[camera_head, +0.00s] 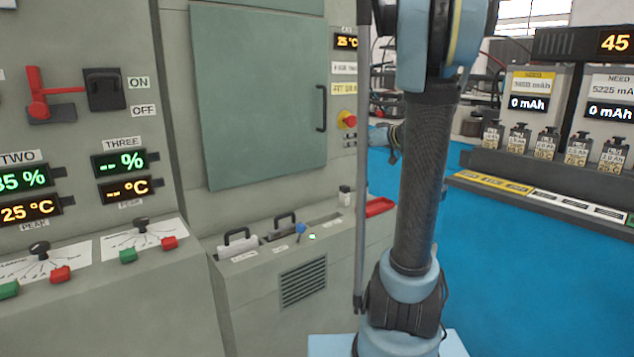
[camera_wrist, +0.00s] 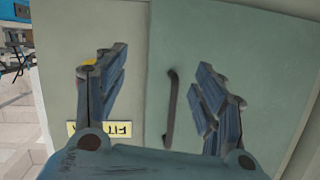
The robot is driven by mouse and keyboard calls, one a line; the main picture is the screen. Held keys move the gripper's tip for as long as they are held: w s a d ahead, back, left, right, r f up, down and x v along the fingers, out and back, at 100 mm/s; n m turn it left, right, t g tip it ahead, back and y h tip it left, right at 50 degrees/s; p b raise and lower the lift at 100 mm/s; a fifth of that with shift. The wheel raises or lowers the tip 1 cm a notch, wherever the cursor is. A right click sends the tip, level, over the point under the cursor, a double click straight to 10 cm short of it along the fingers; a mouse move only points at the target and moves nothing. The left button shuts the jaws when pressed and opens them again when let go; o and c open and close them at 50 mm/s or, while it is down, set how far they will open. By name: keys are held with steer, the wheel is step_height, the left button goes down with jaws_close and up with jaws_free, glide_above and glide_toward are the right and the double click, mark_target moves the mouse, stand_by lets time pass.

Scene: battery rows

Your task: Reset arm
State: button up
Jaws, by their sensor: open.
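My gripper (camera_wrist: 160,90) is open and empty in the wrist view, its two blue fingers spread apart. Between the fingers, a dark vertical handle (camera_wrist: 171,107) shows on a grey-green cabinet door; I cannot tell how far it is from the fingertips. In the head view my arm (camera_head: 420,180) stands upright right of centre. The closed cabinet door (camera_head: 260,95) is left of the arm, with its handle (camera_head: 321,108) at its right side. My gripper is not clearly seen in the head view.
A control panel with red and green buttons (camera_head: 60,274) and a red lever (camera_head: 38,95) is at the left. A low ledge with black-handled slots (camera_head: 237,236) is below the door. Several batteries (camera_head: 548,140) stand on a shelf at the right. The blue floor (camera_head: 520,270) is clear.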

steer(key=s+a+f+m+g+h, duration=0.1)
steer(key=s+a+f+g+h, duration=0.15)
steer(key=s+f, duration=0.6)
steer(key=s+a+f+m+g+h, duration=0.1)
steer(key=s+a+f+g, duration=0.3)
steer(key=s, duration=0.8)
steer(key=s+d+f+m+g+h, duration=0.1)
steer(key=s+d+f+m+h, duration=0.1)
steer(key=s+f, duration=0.4)
steer(key=s+d+f+m+g+h, duration=0.1)
steer(key=s+d+f+h, duration=0.3)
steer(key=s, duration=0.7)
step_height(320, 180, down, 3)
steer(key=d+m, duration=0.1)
steer(key=d, duration=0.1)
steer(key=shift+s+d+m+h, duration=0.3)
steer(key=shift+s+d+h, duration=0.05)
steer(key=shift+s+d, duration=0.05)
steer(key=shift+w+f, duration=0.15)
steer(key=shift+w, duration=0.3)
